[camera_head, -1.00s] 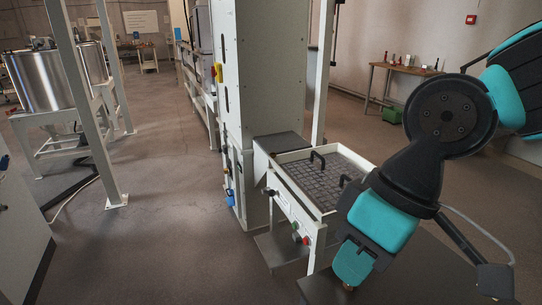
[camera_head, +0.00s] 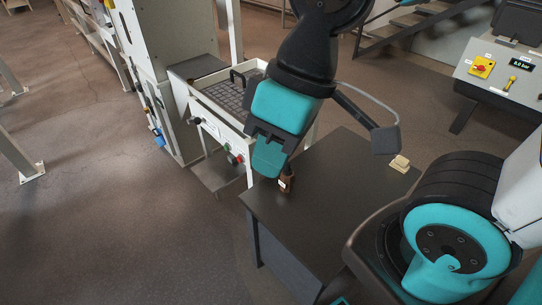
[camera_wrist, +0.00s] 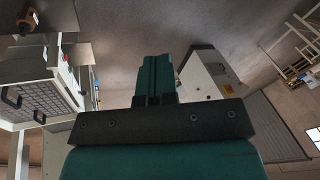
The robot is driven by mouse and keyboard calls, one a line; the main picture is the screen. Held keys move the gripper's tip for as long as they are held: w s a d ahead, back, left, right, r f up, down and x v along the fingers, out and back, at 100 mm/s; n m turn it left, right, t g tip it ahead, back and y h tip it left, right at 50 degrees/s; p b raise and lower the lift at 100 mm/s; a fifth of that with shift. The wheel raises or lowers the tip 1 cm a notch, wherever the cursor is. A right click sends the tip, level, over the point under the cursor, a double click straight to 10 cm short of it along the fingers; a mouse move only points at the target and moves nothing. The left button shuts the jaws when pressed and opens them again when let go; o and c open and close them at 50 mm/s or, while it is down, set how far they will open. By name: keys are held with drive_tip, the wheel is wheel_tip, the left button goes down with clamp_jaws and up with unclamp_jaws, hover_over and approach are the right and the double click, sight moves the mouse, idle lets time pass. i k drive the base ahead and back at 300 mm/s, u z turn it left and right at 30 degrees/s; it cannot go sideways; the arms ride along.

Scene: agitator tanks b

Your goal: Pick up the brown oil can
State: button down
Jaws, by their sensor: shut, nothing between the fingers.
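A small brown object with a pale label, which looks like the brown oil can (camera_head: 289,184), stands on the dark table top near its far left edge in the head view. My gripper (camera_head: 268,160) hangs in front of it and hides part of it. Whether they touch cannot be told. In the wrist view my gripper's teal fingers (camera_wrist: 154,75) are together with nothing between them.
The dark table (camera_head: 330,210) is mostly bare, with a small beige block (camera_head: 400,164) at its right. A machine with a gridded tray (camera_head: 232,92) stands close behind it on the left. A control panel (camera_head: 505,70) is at the upper right. Open floor lies left.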

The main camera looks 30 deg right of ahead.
sight(287, 178)
drive_tip(key=u, duration=0.05)
drive_tip(key=k, duration=0.5)
drive_tip(key=z, duration=2.65)
drive_tip(key=i, duration=1.9)
drive_tip(key=u, duration=3.05)
